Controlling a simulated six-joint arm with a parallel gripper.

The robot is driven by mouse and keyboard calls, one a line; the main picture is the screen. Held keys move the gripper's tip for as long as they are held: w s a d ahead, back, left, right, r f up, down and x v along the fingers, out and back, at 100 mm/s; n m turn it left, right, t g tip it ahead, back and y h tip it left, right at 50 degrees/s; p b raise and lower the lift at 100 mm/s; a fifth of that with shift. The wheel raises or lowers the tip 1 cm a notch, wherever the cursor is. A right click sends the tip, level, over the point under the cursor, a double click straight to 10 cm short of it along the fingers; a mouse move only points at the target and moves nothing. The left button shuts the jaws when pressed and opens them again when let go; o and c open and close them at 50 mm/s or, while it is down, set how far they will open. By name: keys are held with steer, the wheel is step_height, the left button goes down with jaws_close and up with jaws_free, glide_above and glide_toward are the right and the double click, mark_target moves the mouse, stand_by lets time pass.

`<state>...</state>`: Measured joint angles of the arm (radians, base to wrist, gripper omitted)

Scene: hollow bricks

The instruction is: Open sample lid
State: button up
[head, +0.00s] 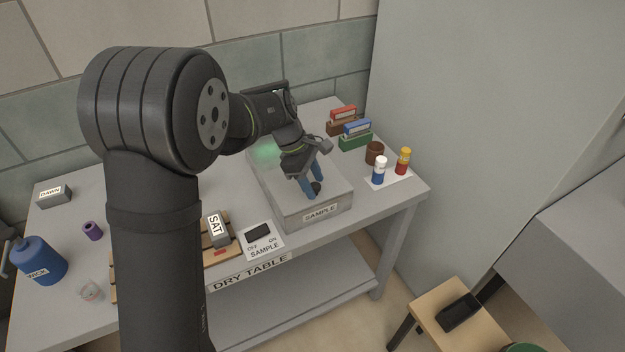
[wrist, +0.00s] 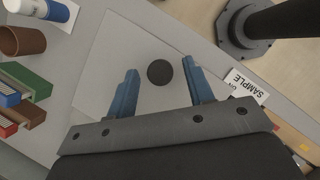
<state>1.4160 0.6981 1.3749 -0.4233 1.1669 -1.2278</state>
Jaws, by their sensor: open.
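The sample box (head: 290,205) is a grey box with a SAMPLE label on its front, standing on the dry table. Its lid (wrist: 125,60) is flat and light grey and lies on the box, with a round dark knob (wrist: 160,72) on it. My gripper (head: 312,190) is over the front part of the lid. Its blue fingers are apart, one on each side of the knob in the wrist view (wrist: 158,82). I cannot tell whether the fingertips touch the lid. A green glow shows at the back left of the box.
A switch plate (head: 262,241) marked OFF, ON and SAMPLE lies left of the box. The SAT block (head: 217,229) is beside it. A brown cup (head: 375,153), a white-capped bottle (head: 380,171), a yellow-capped bottle (head: 403,161) and coloured blocks (head: 356,134) stand right of the box.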

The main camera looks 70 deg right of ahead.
jaws_close()
steer(key=w+d, duration=1)
steer(key=shift+w+d, duration=0.1)
steer(key=shift+d, duration=0.1)
jaws_free()
steer(key=shift+r, duration=0.1)
steer(key=v, duration=1.7)
steer(key=shift+w, duration=0.15)
